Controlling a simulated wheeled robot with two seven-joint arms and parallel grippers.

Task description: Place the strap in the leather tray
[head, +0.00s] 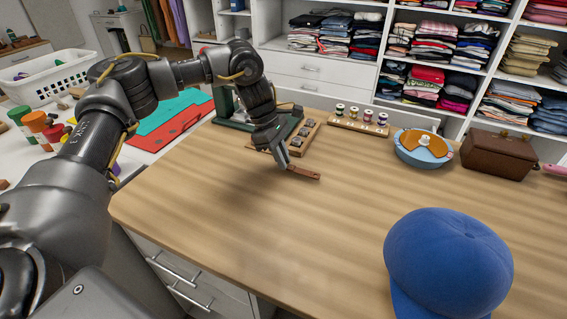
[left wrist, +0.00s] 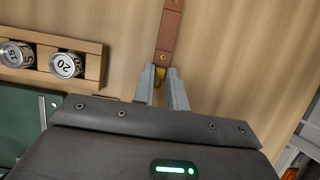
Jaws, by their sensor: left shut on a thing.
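The strap (head: 303,173) is a narrow brown strip with small metal studs. In the left wrist view the strap (left wrist: 170,32) extends straight out from between the fingertips. My left gripper (head: 281,160) is shut on one end of it, over the wooden tabletop; its fingers also show in the left wrist view (left wrist: 164,86). A round blue tray (head: 401,151) with tan, leather-like pieces and a white middle stands at the back right. A dark brown box (head: 497,154), perhaps leather, is beside it. Which one is the leather tray is not certain. My right gripper is out of view.
A blue cap (head: 447,262) lies at the front right. A wooden rack with metal weights (head: 303,138) is just behind the gripper, and a rack of spools (head: 361,123) stands farther back. The middle of the wooden table (head: 270,225) is clear.

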